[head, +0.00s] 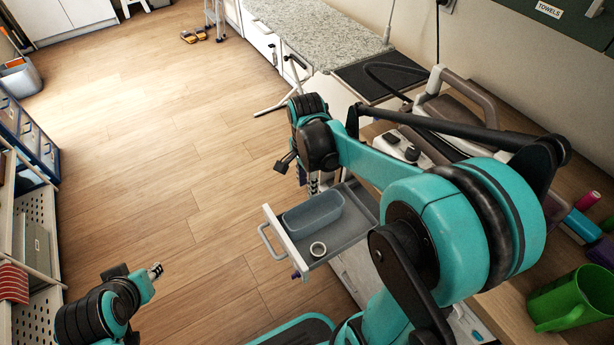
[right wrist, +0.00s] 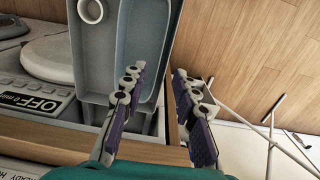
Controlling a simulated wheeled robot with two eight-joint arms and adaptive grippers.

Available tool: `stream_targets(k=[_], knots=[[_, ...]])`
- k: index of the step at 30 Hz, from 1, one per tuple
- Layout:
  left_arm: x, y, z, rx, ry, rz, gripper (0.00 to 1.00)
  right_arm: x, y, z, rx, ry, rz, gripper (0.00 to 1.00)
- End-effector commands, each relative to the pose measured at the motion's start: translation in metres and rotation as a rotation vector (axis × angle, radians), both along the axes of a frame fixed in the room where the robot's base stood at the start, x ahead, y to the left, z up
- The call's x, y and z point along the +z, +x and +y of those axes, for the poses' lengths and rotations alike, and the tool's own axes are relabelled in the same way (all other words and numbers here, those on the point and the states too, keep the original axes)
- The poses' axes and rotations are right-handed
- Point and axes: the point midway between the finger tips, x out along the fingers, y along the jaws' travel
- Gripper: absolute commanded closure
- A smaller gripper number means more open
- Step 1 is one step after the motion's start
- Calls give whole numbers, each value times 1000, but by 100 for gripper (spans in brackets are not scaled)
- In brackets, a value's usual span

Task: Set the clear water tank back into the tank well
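The clear water tank (head: 314,213) is a bluish, open-topped tub lying in a grey pulled-out drawer tray (head: 345,237). It also shows in the right wrist view (right wrist: 150,40). My right gripper (right wrist: 160,72) is open, with its purple-padded fingers above the near end of the tank, one finger over the tank and the other by its right side. Contact cannot be told. In the head view this gripper (head: 312,182) is partly hidden by its arm. My left gripper (head: 155,271) is at the lower left, away from the tank. I cannot clearly identify the tank well.
A small white ring-shaped item (head: 317,249) sits in the tray beside the tank. A white and grey appliance (head: 455,125) stands on the wooden counter. A green mug (head: 570,298) is at the right. Shelving (head: 35,235) stands at the left; the floor between is clear.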

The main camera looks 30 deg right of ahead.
Motion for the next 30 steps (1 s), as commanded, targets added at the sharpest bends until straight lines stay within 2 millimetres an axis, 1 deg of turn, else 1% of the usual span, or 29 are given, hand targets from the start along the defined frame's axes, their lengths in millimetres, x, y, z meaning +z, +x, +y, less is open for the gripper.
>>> stream_targets(k=[1, 3, 6, 9, 30], knots=[[0, 0, 0, 0, 0, 0, 68, 9, 0, 0, 0, 0, 0, 71], [0, 0, 0, 0, 0, 0, 68, 18, 0, 0, 0, 0, 0, 71], [0, 0, 0, 0, 0, 0, 68, 27, 0, 0, 0, 0, 0, 71], [0, 0, 0, 0, 0, 0, 68, 31, 0, 0, 0, 0, 0, 71], [0, 0, 0, 0, 0, 0, 68, 31, 0, 0, 0, 0, 0, 71]])
